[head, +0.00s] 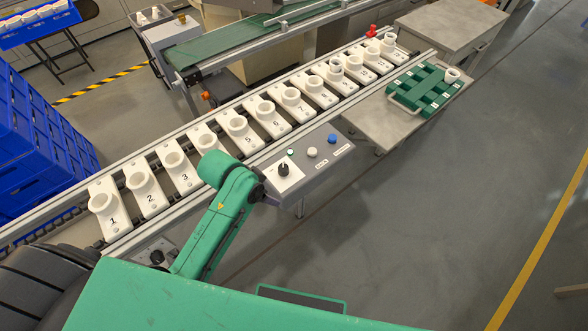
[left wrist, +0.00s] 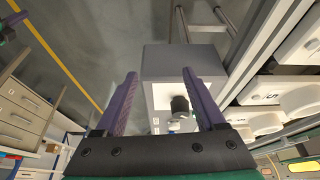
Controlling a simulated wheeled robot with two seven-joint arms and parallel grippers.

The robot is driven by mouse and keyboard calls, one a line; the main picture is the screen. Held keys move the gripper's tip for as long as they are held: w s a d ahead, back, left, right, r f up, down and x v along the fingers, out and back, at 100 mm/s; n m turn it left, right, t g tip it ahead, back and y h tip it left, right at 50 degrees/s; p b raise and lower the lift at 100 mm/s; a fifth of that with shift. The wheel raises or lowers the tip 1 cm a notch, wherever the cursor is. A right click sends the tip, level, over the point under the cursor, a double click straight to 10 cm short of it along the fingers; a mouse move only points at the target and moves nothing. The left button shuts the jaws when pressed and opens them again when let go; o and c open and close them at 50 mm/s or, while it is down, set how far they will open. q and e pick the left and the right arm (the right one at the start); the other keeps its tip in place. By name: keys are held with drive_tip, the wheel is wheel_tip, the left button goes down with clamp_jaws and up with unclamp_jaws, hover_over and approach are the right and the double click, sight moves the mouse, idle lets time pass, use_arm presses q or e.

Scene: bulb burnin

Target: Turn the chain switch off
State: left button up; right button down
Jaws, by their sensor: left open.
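The grey control box (head: 320,160) beside the conveyor carries a black rotary knob (head: 283,170) on a white plate, with a white button (head: 312,152) and a blue button (head: 332,139). I cannot read its labels. Another black knob (head: 157,257) sits on a panel at lower left, partly behind my arm. My left gripper (left wrist: 161,73) is open and empty; its purple fingers point towards the control box. A black knob also shows in the left wrist view (left wrist: 180,104), between the fingers near the right one. I see no contact.
The conveyor (head: 128,237) holds a row of numbered white sockets (head: 145,190) close beside the control box. A green rack (head: 430,90) stands on a grey table. Blue crates (head: 30,130) are stacked at left. A purple piece, probably my right gripper, shows at the left wrist view's corner.

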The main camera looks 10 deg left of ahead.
use_arm(q)
drive_tip(key=d+r+m, duration=0.1)
drive_tip(key=w+d+r+m, duration=0.1)
drive_tip(key=d+r, duration=0.1)
drive_tip(key=w+d+r+m, duration=0.1)
drive_tip(key=d+m, duration=0.1)
drive_tip(key=shift+w+d+r+h, duration=0.1)
drive_tip(key=shift+d+r+h, duration=0.05)
drive_tip(key=shift+h, duration=0.25)
drive_tip(key=w+d+r+m+g, duration=0.2)
drive_tip(key=w+d+r+m, duration=0.15)
drive_tip(key=m, duration=0.25)
drive_tip(key=m+g+y, duration=0.1)
drive_tip(key=m+y, duration=0.3)
drive_tip(key=m, duration=0.3)
approach(283, 167)
wheel_tip(283, 167, down, 9)
drive_tip(key=shift+a+r+p, duration=0.1)
drive_tip(key=shift+p, duration=0.4)
drive_tip(key=shift+w, duration=0.1)
clamp_jaws()
